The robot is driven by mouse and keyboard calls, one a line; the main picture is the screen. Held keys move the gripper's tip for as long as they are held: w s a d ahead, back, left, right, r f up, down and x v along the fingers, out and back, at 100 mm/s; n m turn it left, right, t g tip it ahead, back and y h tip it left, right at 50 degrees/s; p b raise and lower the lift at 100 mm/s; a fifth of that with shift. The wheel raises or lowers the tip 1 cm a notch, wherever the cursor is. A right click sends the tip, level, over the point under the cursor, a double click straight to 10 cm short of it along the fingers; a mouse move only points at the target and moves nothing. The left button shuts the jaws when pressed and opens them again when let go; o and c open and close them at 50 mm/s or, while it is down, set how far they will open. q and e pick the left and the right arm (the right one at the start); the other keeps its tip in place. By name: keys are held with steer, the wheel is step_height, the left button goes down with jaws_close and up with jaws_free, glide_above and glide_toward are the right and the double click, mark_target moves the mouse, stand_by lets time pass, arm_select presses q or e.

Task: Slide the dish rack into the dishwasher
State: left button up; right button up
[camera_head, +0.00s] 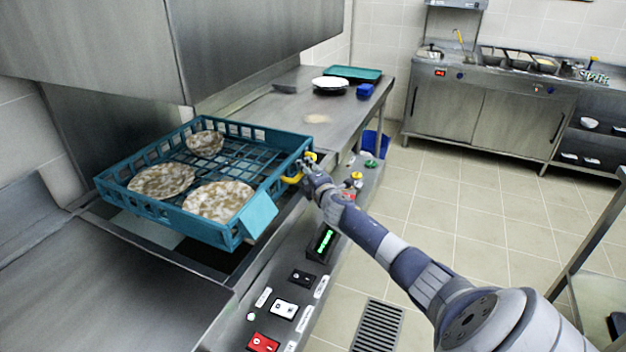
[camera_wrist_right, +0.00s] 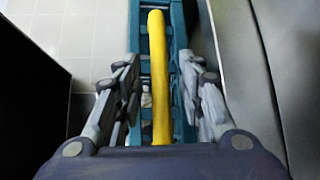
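The teal dish rack (camera_head: 168,219) holds three stained plates (camera_head: 221,201) and sits over the open wash bay of the dishwasher, under its raised steel hood (camera_head: 85,40). A light-blue piece (camera_head: 262,216) hangs on its near corner. A yellow handle (camera_head: 291,180) is on the rack's right side. My right gripper (camera_head: 303,172) is at this handle. In the right wrist view the yellow handle (camera_wrist_right: 159,80) stands between the fingers of my right gripper (camera_wrist_right: 160,95), with a gap visible on both sides, so it looks open. My left gripper is not in view.
The front panel carries a green display (camera_head: 325,241), switches and a red switch (camera_head: 262,342). The tiled floor (camera_head: 470,200) is mostly clear.

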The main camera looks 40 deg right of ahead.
steer(key=v, duration=1.1)
steer(key=shift+s, duration=0.3)
steer(key=shift+a+f, duration=0.1)
